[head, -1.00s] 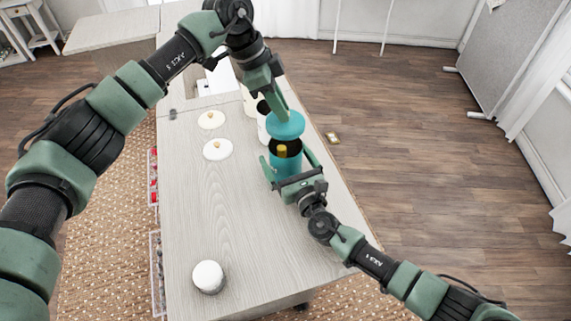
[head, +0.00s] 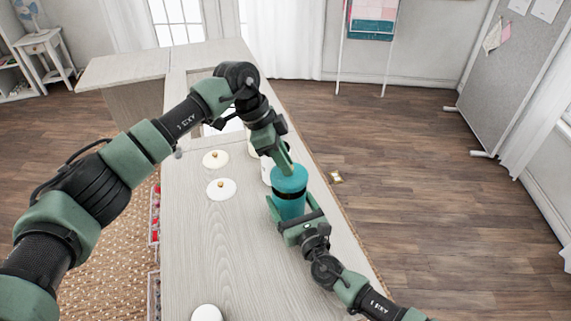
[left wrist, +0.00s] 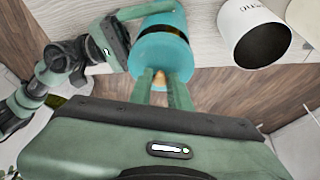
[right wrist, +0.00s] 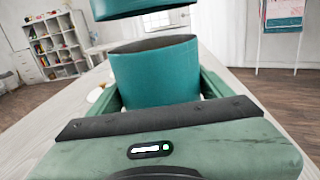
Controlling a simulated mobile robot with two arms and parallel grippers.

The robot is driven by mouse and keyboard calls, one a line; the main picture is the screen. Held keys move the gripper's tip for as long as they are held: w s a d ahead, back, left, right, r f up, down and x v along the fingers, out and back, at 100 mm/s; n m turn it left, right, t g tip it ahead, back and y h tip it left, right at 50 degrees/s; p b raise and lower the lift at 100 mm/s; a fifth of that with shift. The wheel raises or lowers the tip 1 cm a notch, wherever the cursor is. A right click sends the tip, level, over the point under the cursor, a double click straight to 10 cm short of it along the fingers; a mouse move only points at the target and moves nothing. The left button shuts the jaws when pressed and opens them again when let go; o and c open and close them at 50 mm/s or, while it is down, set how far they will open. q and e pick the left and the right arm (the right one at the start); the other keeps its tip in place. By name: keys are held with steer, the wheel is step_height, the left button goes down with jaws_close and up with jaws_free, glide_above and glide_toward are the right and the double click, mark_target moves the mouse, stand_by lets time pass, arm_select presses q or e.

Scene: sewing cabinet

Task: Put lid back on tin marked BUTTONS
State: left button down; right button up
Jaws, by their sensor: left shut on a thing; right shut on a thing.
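The teal tin body (head: 291,211) is upright over the pale table, with my right gripper (head: 292,204) shut around its sides. It also fills the middle of the right wrist view (right wrist: 155,80). My left gripper (head: 287,167) comes from above, shut on the small knob (left wrist: 160,78) of the teal lid (head: 289,180). The lid is above the tin's mouth, roughly in line with it. The right wrist view shows a clear gap between lid (right wrist: 140,6) and rim, with the dark inside visible. No marking shows on the teal tin.
A white open tin (left wrist: 258,30) with partly visible lettering stands close beside the teal one. Two cream lids with gold knobs, a far one (head: 215,158) and a nearer one (head: 221,188), lie on the table (head: 190,240). A white round object (head: 207,313) is at the near edge.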

arm_select(q)
steer(key=shift+f, duration=0.6)
steer(key=shift+f, duration=0.15)
steer(key=shift+f, duration=0.75)
steer(key=shift+f, duration=0.7)
steer(key=c, duration=1.2)
jaws_free()
steer(key=shift+c, duration=0.2)
steer(key=shift+r, duration=0.1)
steer(key=v, duration=1.2)
